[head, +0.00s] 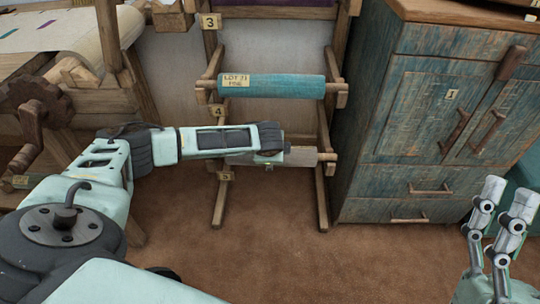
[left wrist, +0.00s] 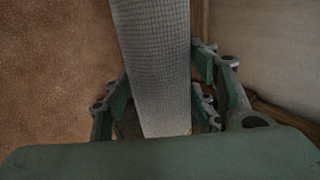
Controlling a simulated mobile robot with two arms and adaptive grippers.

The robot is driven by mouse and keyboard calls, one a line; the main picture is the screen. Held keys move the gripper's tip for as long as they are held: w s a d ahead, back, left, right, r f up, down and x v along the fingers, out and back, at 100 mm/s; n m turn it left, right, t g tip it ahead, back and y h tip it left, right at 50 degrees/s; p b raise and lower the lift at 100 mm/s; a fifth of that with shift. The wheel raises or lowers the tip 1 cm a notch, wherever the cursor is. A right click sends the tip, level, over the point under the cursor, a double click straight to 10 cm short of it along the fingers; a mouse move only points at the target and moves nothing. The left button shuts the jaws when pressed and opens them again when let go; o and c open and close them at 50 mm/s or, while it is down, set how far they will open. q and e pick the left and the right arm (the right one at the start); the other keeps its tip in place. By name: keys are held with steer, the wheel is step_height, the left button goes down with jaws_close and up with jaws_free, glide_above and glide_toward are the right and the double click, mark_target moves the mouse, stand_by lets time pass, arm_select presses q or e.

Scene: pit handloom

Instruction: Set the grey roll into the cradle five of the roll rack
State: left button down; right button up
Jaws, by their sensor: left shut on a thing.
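The grey roll (left wrist: 155,60) runs lengthwise between the fingers of my left gripper (left wrist: 164,100) in the left wrist view. In the head view the grey roll (head: 301,155) lies level at the lowest cradle of the roll rack (head: 321,190), mostly hidden by my left wrist. My left gripper is shut on it. The lowest cradle has a small tag (head: 226,176), too small to read surely; it sits below cradle four's tag (head: 217,110). I cannot tell whether the roll touches the cradle arms. My right gripper (head: 507,205) is open and empty at the lower right.
A teal roll (head: 272,86) with a paper label lies in the cradle above, over my left arm. A blue wooden cabinet (head: 390,165) stands close on the right. The wooden loom (head: 95,95) is at the left. The brown floor (head: 270,240) in front is clear.

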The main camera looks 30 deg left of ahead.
arm_select(q)
steer(key=shift+r, duration=0.1)
steer(key=shift+f, duration=0.3)
steer(key=c, duration=0.7)
jaws_free()
steer(key=shift+r, duration=0.1)
